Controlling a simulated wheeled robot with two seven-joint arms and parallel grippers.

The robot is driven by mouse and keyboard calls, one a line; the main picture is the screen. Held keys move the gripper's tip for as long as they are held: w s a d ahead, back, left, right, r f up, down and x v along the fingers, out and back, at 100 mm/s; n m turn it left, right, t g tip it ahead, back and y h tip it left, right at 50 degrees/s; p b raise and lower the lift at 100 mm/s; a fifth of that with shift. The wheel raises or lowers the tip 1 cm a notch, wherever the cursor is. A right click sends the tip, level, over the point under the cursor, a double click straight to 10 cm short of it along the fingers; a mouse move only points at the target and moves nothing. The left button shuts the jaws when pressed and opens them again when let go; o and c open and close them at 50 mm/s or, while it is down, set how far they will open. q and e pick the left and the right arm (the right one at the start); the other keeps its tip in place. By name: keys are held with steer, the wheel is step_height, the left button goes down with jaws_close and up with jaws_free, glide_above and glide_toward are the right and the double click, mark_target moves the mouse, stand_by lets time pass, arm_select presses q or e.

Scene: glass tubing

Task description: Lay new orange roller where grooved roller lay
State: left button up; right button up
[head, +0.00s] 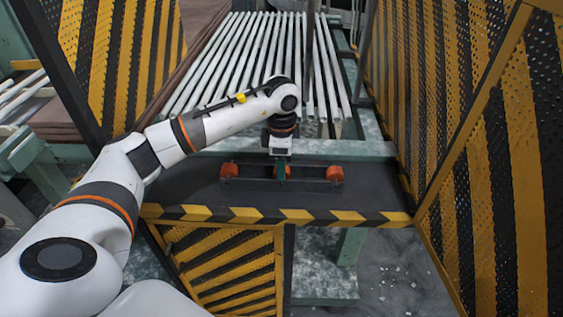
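My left arm reaches in from the left, and its gripper (282,174) points down at the middle of a dark roller holder (258,182) on the black shelf. An orange roller shows at the holder's left end (228,171) and another at its right end (335,174). A little orange shows right at my gripper's green fingers, in the middle of the holder, mostly hidden by them. I cannot tell whether the fingers are closed on it or apart. I see no grooved roller. My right gripper is out of view.
Long pale glass tubes (215,65) lie side by side on the line behind the shelf. Yellow-and-black perforated guard panels stand left (115,60) and right (500,150). The black shelf (185,185) has a striped front edge and is clear left of the holder.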

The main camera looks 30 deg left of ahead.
arm_select(q)
steer(key=shift+r+p, duration=0.3)
steer(key=shift+r, duration=0.35)
step_height(320, 180, up, 12)
steer(key=b, duration=0.1)
steer(key=shift+f+b, duration=0.2)
steer(key=shift+b, duration=0.1)
steer(key=shift+f, duration=0.15)
